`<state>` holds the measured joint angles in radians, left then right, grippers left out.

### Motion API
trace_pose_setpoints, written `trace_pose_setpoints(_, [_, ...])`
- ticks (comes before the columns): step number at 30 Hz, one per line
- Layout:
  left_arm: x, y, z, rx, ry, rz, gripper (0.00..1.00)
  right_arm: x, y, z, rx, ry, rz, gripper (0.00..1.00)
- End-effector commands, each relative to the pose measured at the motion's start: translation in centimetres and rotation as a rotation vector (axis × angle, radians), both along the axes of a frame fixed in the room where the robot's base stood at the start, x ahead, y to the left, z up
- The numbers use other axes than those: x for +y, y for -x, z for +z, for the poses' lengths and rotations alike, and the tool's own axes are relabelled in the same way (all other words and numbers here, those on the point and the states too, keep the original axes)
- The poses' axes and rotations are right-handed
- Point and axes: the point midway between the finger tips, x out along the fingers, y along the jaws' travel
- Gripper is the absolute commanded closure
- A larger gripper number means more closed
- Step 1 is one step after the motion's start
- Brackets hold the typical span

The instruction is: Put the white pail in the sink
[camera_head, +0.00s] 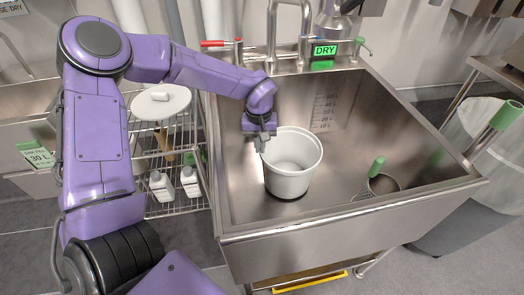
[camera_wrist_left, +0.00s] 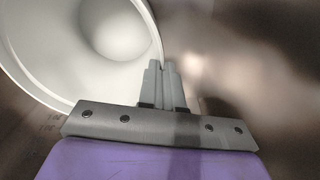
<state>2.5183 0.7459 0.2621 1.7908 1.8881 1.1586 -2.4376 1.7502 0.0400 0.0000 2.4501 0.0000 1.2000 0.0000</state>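The white pail (camera_head: 291,165) is upright inside the steel sink basin (camera_head: 350,155), left of its middle. A dark line under it is close to the basin floor; I cannot tell whether it touches. My left gripper (camera_head: 262,143) is at the pail's left rim, fingers pointing down. In the left wrist view the fingers (camera_wrist_left: 163,75) are together on the rim of the pail (camera_wrist_left: 70,50), whose inside looks empty. My right gripper is in neither view.
A strainer with a green handle (camera_head: 377,166) lies in the basin's right part. A faucet (camera_head: 304,30) and a green DRY sign (camera_head: 325,50) are at the back. A wire rack (camera_head: 178,200) with white bottles stands at left.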

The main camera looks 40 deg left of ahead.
Motion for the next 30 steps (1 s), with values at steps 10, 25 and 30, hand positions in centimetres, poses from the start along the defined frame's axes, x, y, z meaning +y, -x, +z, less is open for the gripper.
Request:
trace_pose_setpoints(10, [0.0,-0.1,-0.9,-0.002,0.001,-0.001,1.0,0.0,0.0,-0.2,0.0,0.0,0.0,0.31])
trace_pose_setpoints(25, [0.0,-0.1,-0.9,-0.002,0.0,-0.001,0.71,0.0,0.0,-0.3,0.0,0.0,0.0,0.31])
trace_pose_setpoints(30, [0.0,-0.1,2.6,-0.006,0.003,0.001,0.71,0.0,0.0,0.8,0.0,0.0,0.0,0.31])
